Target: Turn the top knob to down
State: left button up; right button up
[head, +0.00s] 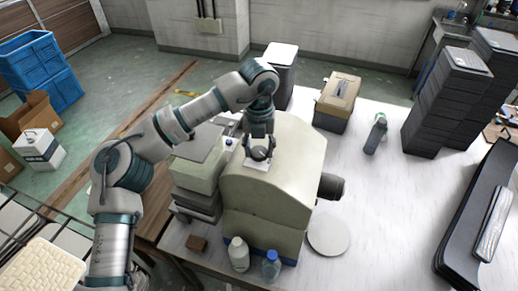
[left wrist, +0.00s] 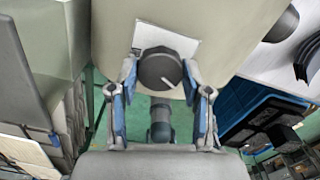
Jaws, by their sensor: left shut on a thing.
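The top knob (left wrist: 158,66) is dark and round, with a pale pointer line slanting toward the lower right in the left wrist view. It sits on a white plate (left wrist: 185,42) on a beige rounded housing (head: 285,185). My left gripper (head: 259,152) is at the top of this housing, with its fingers on either side of the knob, shut on it; the left wrist view shows the same gripper (left wrist: 160,76). In the head view the gripper mostly hides the knob. My right gripper is not in view.
Two bottles (head: 239,255) (head: 271,265) stand before the housing. A round pale disc (head: 328,235) lies at its right. Black tray stacks (head: 440,100), a grey-green bottle (head: 375,137) and a cardboard box (head: 336,104) stand farther right and back. The table middle right is clear.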

aim_at(260, 150)
pick_arm(q)
jog(key=n+b, duration=0.1)
jog(key=n, duration=0.4)
jog(key=shift+n, duration=0.3)
dwell(0.4)
jog(key=o, duration=1.2)
jog(key=shift+w, duration=0.2)
jog(key=shift+c, duration=0.2)
notch_tip(260, 150, up, 12)
jog(key=shift+d, duration=0.15)
jog(key=shift+f, duration=0.15)
